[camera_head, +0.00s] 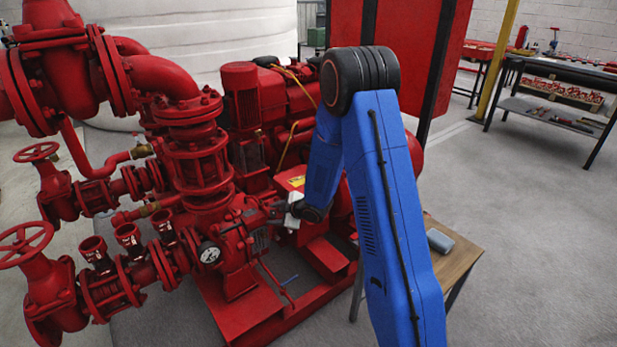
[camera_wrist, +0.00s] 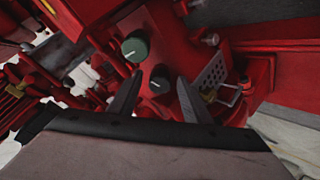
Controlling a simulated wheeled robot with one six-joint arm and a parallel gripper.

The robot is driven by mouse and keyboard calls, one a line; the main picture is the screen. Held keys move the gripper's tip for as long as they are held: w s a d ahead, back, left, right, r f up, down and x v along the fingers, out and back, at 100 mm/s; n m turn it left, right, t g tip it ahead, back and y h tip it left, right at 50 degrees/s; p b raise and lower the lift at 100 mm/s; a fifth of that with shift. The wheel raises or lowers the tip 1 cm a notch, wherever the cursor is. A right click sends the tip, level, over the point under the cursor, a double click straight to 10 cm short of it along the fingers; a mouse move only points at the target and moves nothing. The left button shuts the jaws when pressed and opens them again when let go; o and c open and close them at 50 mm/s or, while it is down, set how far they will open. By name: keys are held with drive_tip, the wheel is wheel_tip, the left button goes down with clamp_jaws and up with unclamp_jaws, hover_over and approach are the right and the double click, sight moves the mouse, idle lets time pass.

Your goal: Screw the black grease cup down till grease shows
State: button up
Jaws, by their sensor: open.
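In the wrist view two round caps with white marks stand on a red housing (camera_wrist: 163,50). The larger one is a dark green cap (camera_wrist: 135,47), up and to the left. The smaller, darker cap (camera_wrist: 159,84) lies between my fingertips in the picture; it may be the black grease cup, but its colour is hard to tell. My gripper (camera_wrist: 161,78) is open, with one finger on each side of this cap and no clear contact. In the head view my gripper is small and partly hidden at the red pump, and I cannot make out the caps there.
A pressure gauge (camera_head: 209,253) and red valve handwheels (camera_head: 25,243) stand left of my gripper. The red motor (camera_head: 240,92) and pipework crowd around it. A wooden table (camera_head: 455,262) stands right of the pump, behind my blue arm. Open floor lies farther right.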

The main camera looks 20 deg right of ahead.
drive_tip(key=n+g, duration=0.1)
drive_tip(key=n, duration=0.5)
drive_tip(key=shift+w+r, duration=0.1)
drive_tip(key=n+g, duration=0.1)
drive_tip(key=n, duration=0.3)
drive_tip(key=shift+d+r+n+g, duration=0.1)
drive_tip(key=shift+r+n+g, duration=0.1)
drive_tip(key=shift+n+g, duration=0.15)
drive_tip(key=s+d+r+m+t+h, duration=0.1)
drive_tip(key=s+d+r+m+h, duration=0.2)
drive_tip(key=r, duration=0.9)
drive_tip(key=s+d+r+m+t+h, duration=0.2)
drive_tip(key=s+d+r+m, duration=0.3)
drive_tip(key=s+d+r, duration=0.4)
drive_tip(key=shift+s+d+r+m+h, duration=0.35)
drive_tip(key=shift+d+r+h, duration=0.15)
drive_tip(key=shift+r, duration=1.75)
drive_tip(key=shift+a, duration=0.1)
